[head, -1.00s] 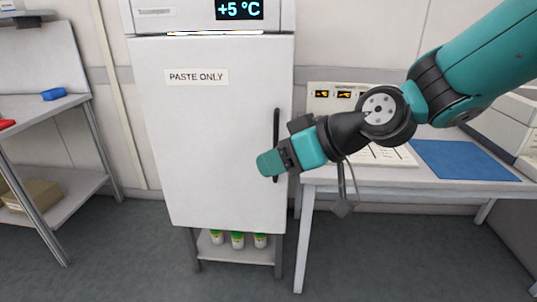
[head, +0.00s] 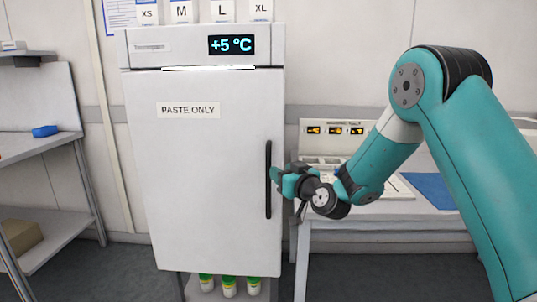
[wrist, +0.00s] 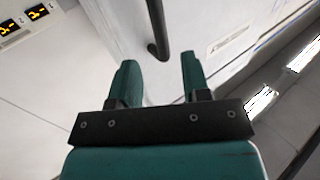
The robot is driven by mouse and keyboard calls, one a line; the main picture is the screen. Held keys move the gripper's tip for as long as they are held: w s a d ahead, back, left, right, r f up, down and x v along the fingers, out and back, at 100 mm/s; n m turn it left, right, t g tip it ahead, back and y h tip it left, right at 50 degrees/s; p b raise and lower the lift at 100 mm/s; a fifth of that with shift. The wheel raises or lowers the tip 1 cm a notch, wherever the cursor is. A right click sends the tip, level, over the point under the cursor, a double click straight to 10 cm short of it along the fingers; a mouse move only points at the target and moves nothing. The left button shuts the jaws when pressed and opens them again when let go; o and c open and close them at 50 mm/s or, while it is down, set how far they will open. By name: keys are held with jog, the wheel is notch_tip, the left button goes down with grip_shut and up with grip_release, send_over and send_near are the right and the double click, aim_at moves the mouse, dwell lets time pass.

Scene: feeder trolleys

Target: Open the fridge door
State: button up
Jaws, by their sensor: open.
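The white fridge door (head: 205,200) with a "PASTE ONLY" label is shut. Its black vertical handle (head: 268,200) is on the right side and also shows in the wrist view (wrist: 157,30). My gripper (head: 275,175) is at the handle's right side, around mid-height. In the wrist view my gripper (wrist: 159,60) has its two green fingers spread, with the handle lined up with the gap between them. Nothing is held. I cannot tell whether a finger touches the handle.
A bench with a panel of lit displays (head: 335,130) and a blue mat (head: 432,190) stands right of the fridge. Several green-lidded jars (head: 229,286) are on the shelf below. A steel rack with a blue item (head: 45,131) stands at left. Floor shows in front.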

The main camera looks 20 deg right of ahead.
aim_at(270, 164)
jog(key=p+x, duration=0.1)
jog(key=x, duration=0.7)
jog(key=shift+f, duration=0.1)
jog(key=shift+c, duration=0.3)
grip_shut()
